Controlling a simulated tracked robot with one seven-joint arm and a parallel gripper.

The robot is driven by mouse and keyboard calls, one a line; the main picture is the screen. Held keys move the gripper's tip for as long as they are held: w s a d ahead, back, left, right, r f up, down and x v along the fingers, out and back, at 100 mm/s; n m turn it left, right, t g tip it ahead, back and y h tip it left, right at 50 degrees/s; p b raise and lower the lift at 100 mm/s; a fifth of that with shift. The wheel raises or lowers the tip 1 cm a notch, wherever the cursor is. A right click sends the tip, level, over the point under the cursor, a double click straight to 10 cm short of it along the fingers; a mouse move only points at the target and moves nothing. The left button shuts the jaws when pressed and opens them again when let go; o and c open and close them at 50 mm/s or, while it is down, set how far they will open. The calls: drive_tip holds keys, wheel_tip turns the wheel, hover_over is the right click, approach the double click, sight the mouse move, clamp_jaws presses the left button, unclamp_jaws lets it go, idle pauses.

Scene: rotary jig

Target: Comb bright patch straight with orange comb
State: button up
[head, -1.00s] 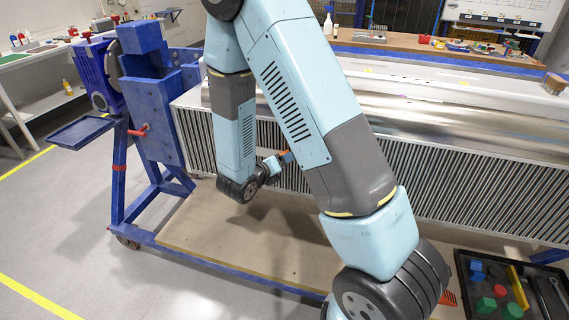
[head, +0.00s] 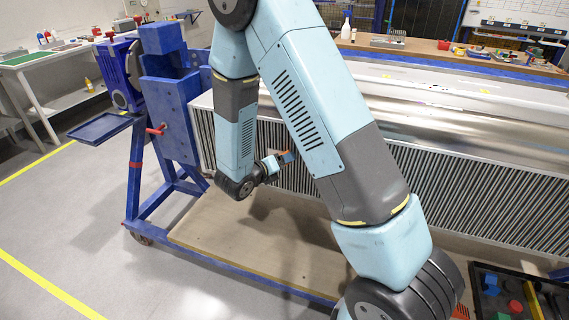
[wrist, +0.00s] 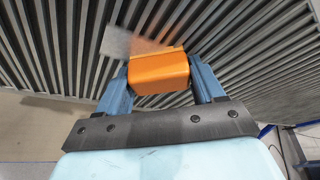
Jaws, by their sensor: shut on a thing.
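The orange comb (wrist: 158,73) is between the two blue fingers of my gripper (wrist: 162,84), which is shut on it. In the head view my gripper (head: 285,158) is small, in front of the left part of the finned face (head: 480,190), with a bit of orange at its tip. In the wrist view the comb's far edge is close to the grey fins (wrist: 230,50); I cannot tell whether it touches them. A pale, bright patch (wrist: 122,42) lies on the fins just left of and beyond the comb. The comb's teeth are hidden.
A blue stand (head: 170,110) with a red handle (head: 156,130) is at the jig's left end. A board (head: 250,250) lies below the fins. A black tray (head: 478,308) with coloured blocks is at the lower right. Grey floor (head: 70,215) is clear at left.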

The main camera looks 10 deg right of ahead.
drive_tip(key=shift+w+a, duration=0.95)
drive_tip(key=shift+a, duration=0.25)
drive_tip(key=shift+w+a, duration=0.4)
drive_tip(key=shift+a, duration=0.25)
drive_tip(key=shift+w+a, duration=0.35)
drive_tip(key=shift+a, duration=0.3)
drive_tip(key=shift+s+d, duration=1.15)
drive_tip(key=shift+d, duration=0.6)
drive_tip(key=shift+s+d, duration=1.15)
drive_tip(key=shift+d, duration=0.55)
drive_tip(key=shift+s+d, duration=1.15)
drive_tip(key=shift+d, duration=0.6)
drive_tip(key=s+a, duration=0.3)
drive_tip(key=s, duration=0.2)
drive_tip(key=shift+a, duration=0.2)
drive_tip(key=shift+s, duration=0.1)
drive_tip(key=shift+s+a, duration=0.9)
drive_tip(key=shift+s, duration=0.2)
